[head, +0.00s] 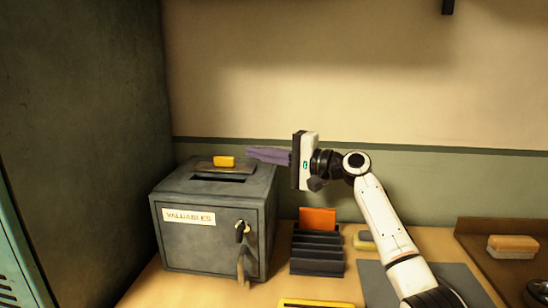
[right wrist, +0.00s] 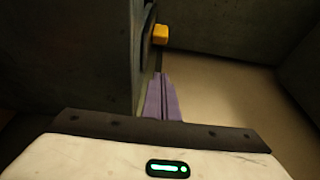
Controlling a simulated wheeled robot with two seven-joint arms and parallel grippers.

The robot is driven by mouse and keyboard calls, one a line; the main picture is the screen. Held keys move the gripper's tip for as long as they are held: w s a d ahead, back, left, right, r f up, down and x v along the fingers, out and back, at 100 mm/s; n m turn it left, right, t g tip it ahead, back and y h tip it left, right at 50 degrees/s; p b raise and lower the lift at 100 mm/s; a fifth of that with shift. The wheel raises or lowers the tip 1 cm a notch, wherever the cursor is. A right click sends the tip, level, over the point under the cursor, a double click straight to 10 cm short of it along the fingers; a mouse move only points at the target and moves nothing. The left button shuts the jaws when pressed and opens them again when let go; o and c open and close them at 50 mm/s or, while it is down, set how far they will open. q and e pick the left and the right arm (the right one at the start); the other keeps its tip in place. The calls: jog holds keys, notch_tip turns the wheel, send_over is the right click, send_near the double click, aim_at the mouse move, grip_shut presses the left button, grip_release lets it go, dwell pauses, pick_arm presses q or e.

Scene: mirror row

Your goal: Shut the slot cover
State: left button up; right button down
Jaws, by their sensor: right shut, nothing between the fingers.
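A grey metal box (head: 175,235) labelled VALUABLES stands at the left of the bench. A dark slot (head: 218,178) shows open in its top. The slot cover (head: 204,166) appears as a dark plate behind the slot, with a yellow knob (head: 224,161) on it. The knob also shows in the right wrist view (right wrist: 161,35), ahead of the fingertips. My right gripper (head: 250,153) has purple fingers, shut and empty, pointing left above the box's back right corner. It is apart from the knob, to its right. In the right wrist view its fingers (right wrist: 160,78) lie together. My left gripper is out of view.
A key with a tag (head: 241,240) hangs at the box front. A dark rack (head: 317,255) with an orange card (head: 318,219) stands right of the box. A sponge-like block (head: 512,245) lies on a brown tray (head: 475,235). A dark wall (head: 90,120) rises at the left.

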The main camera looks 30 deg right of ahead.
aim_at(247, 166)
jog(key=x, duration=0.2)
jog(key=shift+w+a, duration=0.25)
jog(key=shift+w, duration=0.05)
jog(key=shift+s+a+p, duration=0.35)
jog(key=shift+s+p, duration=0.05)
jog(key=shift+s, duration=0.45)
jog(key=shift+s+a+p, duration=0.35)
jog(key=shift+s+a, duration=0.2)
jog(key=shift+s, duration=0.2)
jog(key=shift+s+a, duration=0.1)
jog(key=shift+s, duration=0.05)
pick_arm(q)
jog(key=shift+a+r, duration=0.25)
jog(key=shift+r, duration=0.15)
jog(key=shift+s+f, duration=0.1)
